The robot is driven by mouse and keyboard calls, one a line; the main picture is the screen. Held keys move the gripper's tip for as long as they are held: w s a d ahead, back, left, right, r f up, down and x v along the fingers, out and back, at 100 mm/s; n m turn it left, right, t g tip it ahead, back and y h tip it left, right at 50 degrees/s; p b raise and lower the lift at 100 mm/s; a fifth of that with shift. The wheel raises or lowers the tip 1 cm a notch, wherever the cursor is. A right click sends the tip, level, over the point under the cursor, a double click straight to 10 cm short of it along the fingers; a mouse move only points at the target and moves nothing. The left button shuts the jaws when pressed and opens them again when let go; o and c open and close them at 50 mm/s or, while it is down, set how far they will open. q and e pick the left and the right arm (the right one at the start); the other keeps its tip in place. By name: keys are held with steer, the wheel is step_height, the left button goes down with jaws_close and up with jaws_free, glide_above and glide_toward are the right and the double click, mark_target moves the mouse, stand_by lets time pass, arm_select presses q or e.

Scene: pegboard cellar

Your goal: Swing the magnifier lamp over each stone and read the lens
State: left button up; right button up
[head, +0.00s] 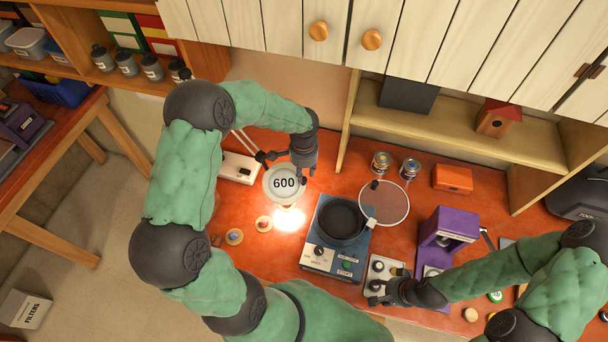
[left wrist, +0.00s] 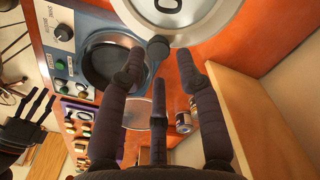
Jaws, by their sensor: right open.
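The magnifier lamp head (head: 283,184) is a pale round disc reading "600", on a thin arm from a white base (head: 240,167). A bright light spot lies on the table just below it. Two small round dishes (head: 234,236) (head: 263,223), one holding a bluish stone, lie left of the light. My left gripper (head: 303,176) is at the lamp's right rim. In the left wrist view its fingers (left wrist: 163,68) are spread, with a dark knob (left wrist: 158,47) of the lamp rim (left wrist: 205,33) between them. My right gripper (head: 376,293) is open beside a grey knob box (head: 382,268).
A blue hot plate (head: 325,252) with a dark pan stands right of the light. A round mesh disc (head: 383,203), two jars (head: 381,163), an orange box (head: 452,178) and a purple device (head: 447,233) stand further right. Cabinets and shelves close off the back.

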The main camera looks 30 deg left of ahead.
mark_target(304, 179)
arm_select(q)
step_height(304, 179, down, 2)
steer(key=shift+s+f, duration=0.1)
steer(key=shift+s, duration=0.05)
arm_select(e)
steer(key=shift+s+r, duration=0.1)
steer(key=shift+r, duration=0.1)
arm_select(q)
steer(key=shift+f, duration=0.55)
jaws_close()
